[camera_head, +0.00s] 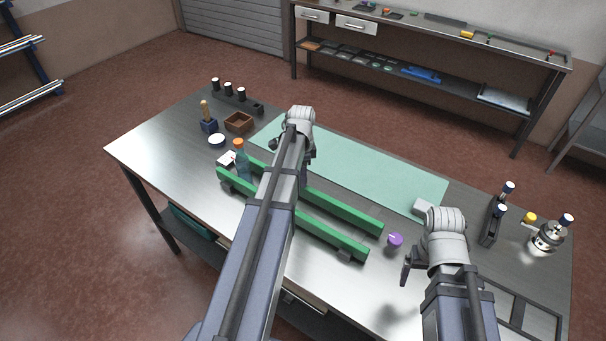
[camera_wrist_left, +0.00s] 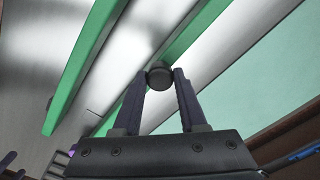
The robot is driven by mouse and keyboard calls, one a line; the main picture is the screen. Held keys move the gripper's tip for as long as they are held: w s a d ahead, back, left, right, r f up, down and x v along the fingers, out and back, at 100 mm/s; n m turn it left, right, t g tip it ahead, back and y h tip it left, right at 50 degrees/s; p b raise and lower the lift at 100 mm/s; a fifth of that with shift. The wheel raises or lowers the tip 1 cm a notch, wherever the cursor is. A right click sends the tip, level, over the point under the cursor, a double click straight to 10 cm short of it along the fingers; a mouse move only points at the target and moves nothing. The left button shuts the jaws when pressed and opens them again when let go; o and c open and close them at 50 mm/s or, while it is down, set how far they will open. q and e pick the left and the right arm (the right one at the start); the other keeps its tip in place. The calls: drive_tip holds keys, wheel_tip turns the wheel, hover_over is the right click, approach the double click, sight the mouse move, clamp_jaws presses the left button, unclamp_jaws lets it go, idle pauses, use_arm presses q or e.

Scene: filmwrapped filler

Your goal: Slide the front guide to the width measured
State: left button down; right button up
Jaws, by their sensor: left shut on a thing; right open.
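Two long green guide bars lie roughly parallel on the steel table: a near bar (camera_head: 325,240) and a far bar (camera_head: 345,210) beside the mint mat. My left arm crosses over both and hides their middle stretches. In the left wrist view, my left gripper (camera_wrist_left: 160,88) is shut on a dark round knob (camera_wrist_left: 160,77) at the far green bar (camera_wrist_left: 195,35). The near bar (camera_wrist_left: 85,60) runs apart from it, with bare steel between. In the head view the left fingertips and knob are not clear. My right gripper (camera_head: 407,272) is open and empty above the table's right part.
A mint mat (camera_head: 400,180) covers the back. An orange-capped bottle (camera_head: 241,160) stands by the bars' left end. Dark stands and a metal pot (camera_head: 548,237) are far right.

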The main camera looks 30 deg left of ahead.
use_arm(q)
drive_tip(key=s, duration=0.2)
drive_tip(key=shift+s+a, duration=0.1)
drive_tip(key=shift+s, duration=0.3)
drive_tip(key=shift+c, duration=2.2)
unclamp_jaws()
wheel_tip(320, 180, up, 8)
drive_tip(key=p, duration=0.8)
drive_tip(key=shift+f, duration=0.15)
